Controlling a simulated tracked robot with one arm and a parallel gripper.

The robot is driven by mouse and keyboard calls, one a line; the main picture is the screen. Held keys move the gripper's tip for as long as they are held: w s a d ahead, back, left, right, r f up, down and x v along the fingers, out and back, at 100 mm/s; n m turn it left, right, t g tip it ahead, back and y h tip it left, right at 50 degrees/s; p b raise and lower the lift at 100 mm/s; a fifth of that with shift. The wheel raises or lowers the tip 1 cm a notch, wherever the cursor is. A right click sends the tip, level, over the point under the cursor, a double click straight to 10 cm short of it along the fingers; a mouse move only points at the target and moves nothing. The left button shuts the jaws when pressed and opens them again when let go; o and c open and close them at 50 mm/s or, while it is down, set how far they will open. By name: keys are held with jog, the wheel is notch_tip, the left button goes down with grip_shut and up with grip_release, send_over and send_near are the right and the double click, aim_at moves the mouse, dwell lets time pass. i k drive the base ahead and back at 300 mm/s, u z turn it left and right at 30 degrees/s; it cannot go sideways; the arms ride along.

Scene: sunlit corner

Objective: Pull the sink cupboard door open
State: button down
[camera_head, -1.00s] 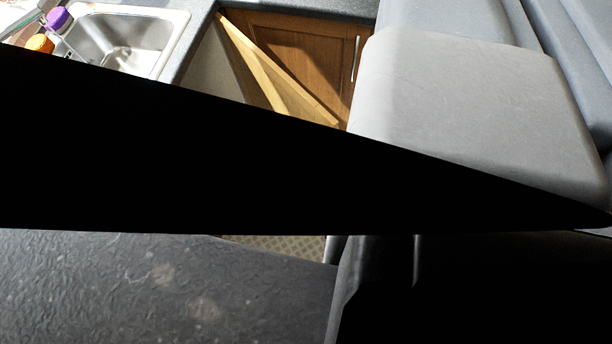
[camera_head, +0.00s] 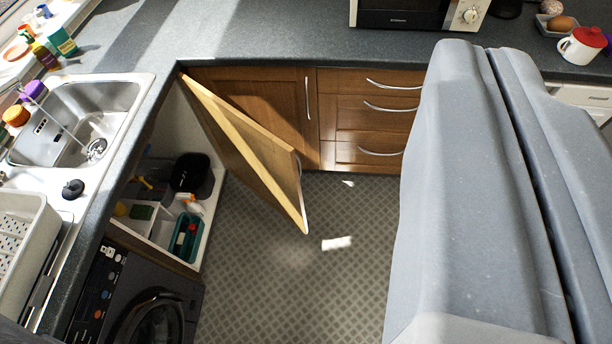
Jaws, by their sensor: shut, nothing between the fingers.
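The sink cupboard door (camera_head: 245,150) is a wooden panel that stands swung wide open over the floor, seen mostly edge-on from above. Its hinge side is at the counter corner, and a pale handle (camera_head: 299,165) shows near its free edge. The open sink cupboard (camera_head: 214,182) lies to its left, under the sink (camera_head: 88,115), with bottles and containers inside. My gripper is outside the picture. A large grey part of my arm fills the right side, apart from the door in the picture.
A dark appliance with a round door (camera_head: 150,315) stands below the counter at lower left. A closed cupboard (camera_head: 265,105) and drawers (camera_head: 370,115) line the back. The patterned floor (camera_head: 290,290) is mostly clear, with small white patches (camera_head: 337,243).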

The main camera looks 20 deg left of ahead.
aim_at(263, 162)
jog(key=z, duration=0.15)
jog(key=i, duration=1)
jog(key=u, duration=0.05)
